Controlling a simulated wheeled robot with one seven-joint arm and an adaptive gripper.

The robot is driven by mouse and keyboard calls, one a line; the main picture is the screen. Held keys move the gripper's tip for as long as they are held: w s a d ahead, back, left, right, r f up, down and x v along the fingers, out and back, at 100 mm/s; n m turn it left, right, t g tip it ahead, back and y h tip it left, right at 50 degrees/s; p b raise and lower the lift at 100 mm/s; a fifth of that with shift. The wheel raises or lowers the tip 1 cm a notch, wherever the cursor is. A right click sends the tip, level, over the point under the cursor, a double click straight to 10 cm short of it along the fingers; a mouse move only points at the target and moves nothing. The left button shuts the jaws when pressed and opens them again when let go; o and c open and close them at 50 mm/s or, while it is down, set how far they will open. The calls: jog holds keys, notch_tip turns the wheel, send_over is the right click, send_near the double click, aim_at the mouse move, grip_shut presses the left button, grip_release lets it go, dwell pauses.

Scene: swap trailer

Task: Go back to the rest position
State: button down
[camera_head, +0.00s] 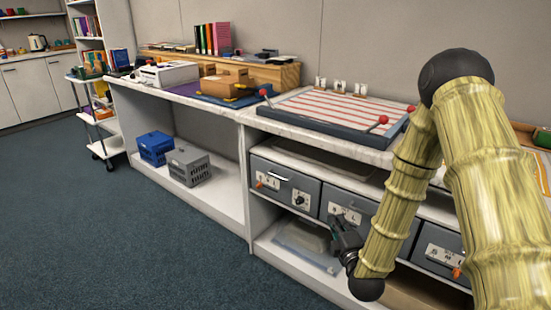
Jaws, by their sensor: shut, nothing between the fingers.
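My arm, with a bamboo-like yellow surface and dark joints, fills the right side of the head view. My gripper (343,235) is dark and hangs low at the front of the counter. It is shut, with nothing seen between its fingers. It is in front of the grey drawers (287,189) and the lower shelf, and overlaps them in the picture. I cannot tell whether it touches them. The arm hides part of the drawer row and the counter's right part.
A striped board (331,107) with red-knobbed rods lies on the counter. A blue crate (155,147) and a grey crate (188,166) stand on the low shelf. A white trolley (112,146) is at the far left. The blue carpet (120,240) in front is clear.

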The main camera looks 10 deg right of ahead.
jog(key=s+a+f+m+g+y, duration=0.1)
jog(key=s+a+f+m+g, duration=0.35)
jog(key=s+f, duration=0.5)
jog(key=s+a+f+m+g+y, duration=0.1)
jog(key=s+a+f+m+g, duration=0.45)
jog(key=f, duration=0.75)
jog(key=s+f+m+g, duration=0.4)
jog(key=s, duration=0.8)
jog(key=s+f+m+g, duration=0.3)
jog(key=s+f+g, duration=0.15)
jog(key=s, duration=0.85)
notch_tip(320, 180, up, 23)
jog(key=p, duration=2.3)
jog(key=shift+s+a+r+m+h, duration=0.2)
jog(key=shift+s+m+h, duration=0.1)
jog(key=shift+h, duration=0.1)
